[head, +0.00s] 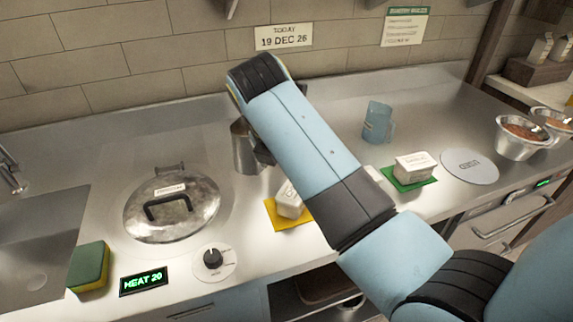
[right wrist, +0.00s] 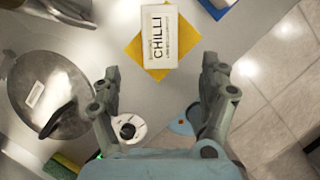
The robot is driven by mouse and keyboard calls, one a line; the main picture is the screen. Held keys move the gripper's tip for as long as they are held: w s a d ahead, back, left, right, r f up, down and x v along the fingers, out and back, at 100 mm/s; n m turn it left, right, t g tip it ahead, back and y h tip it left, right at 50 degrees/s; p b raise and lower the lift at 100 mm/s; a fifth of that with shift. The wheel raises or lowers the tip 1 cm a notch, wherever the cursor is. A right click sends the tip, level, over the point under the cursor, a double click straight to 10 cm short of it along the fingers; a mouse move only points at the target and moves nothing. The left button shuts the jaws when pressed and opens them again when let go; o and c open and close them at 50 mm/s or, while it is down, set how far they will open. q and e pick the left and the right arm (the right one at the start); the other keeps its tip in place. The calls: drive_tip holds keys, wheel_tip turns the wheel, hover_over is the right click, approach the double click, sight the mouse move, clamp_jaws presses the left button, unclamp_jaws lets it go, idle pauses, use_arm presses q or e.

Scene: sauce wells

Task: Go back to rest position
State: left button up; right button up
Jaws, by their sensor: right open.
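My right arm reaches in from the right in the head view and crosses the counter. Its gripper is mostly hidden behind the wrist there. In the right wrist view the right gripper (right wrist: 161,78) is open, with its two fingers wide apart and nothing between them. It is above the counter's front part, pointing down near the white CHILLI box (right wrist: 168,38) on a yellow mat (right wrist: 133,50). That box (head: 289,200) also shows beside my arm in the head view. My left gripper is in neither view.
A round lidded pot (head: 170,208) and a control knob (head: 212,259) are left of my arm. A metal cup (head: 245,155) stands behind it, partly hidden. A blue jug (head: 377,122), a white box (head: 416,166) on green and metal bowls (head: 520,140) are to the right.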

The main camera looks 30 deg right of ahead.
idle(0.4)
drive_tip(key=shift+s+d+f+m, duration=0.1)
drive_tip(key=shift+s+f+m, duration=0.15)
drive_tip(key=shift+s+m, duration=0.15)
drive_tip(key=s+r+m+t+y, duration=0.1)
drive_tip(key=s+r+m+y, duration=0.15)
drive_tip(key=s+m, duration=2.05)
wheel_tip(320, 180, down, 36)
drive_tip(key=s+d+g+b, duration=0.1)
drive_tip(key=d+b, duration=0.2)
drive_tip(key=b, duration=0.8)
drive_tip(key=s+f+b, duration=0.5)
drive_tip(key=s+f, duration=0.4)
drive_tip(key=f, duration=0.4)
drive_tip(key=s+f+g+b, duration=0.1)
drive_tip(key=s+f+b, duration=0.4)
drive_tip(key=s+f, duration=0.5)
wheel_tip(320, 180, down, 5)
drive_tip(key=shift+s+d+r+g, duration=0.2)
drive_tip(key=shift+d+g, duration=0.1)
drive_tip(key=shift+d, duration=0.15)
drive_tip(key=shift+y, duration=0.25)
